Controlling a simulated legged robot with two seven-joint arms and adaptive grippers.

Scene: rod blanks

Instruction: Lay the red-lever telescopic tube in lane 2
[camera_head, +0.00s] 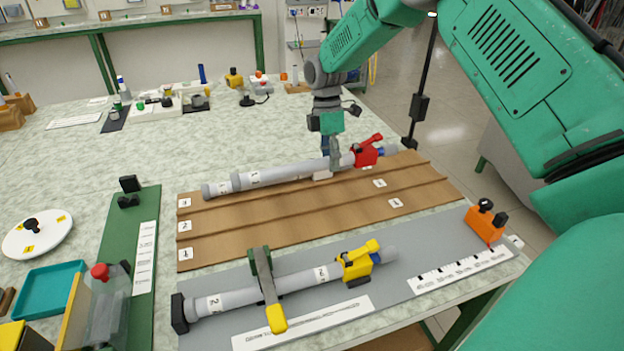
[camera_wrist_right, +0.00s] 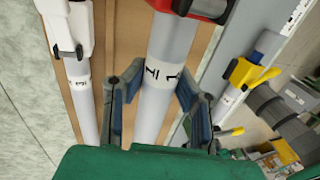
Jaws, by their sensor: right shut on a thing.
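The red-lever telescopic tube (camera_head: 285,173) is grey with a label near its left end and a red clamp and lever (camera_head: 368,152) towards its right. My right gripper (camera_head: 335,160) is shut on it, and the wrist view shows the fingers (camera_wrist_right: 154,105) on either side of the tube (camera_wrist_right: 158,85). It is over the back of the brown lane board (camera_head: 290,220), whose lanes are numbered 1 to 3 from front to back. Lane 2, the middle one, looks empty. Height above the board is hard to tell. My left gripper is out of view.
A grey tube (camera_head: 219,188) with a white clamp (camera_wrist_right: 68,25) lies in lane 3, partly hidden. A yellow-lever tube (camera_head: 300,283) lies on the grey mat in front, under a green and yellow bar (camera_head: 265,285). An orange block (camera_head: 485,223) stands at right.

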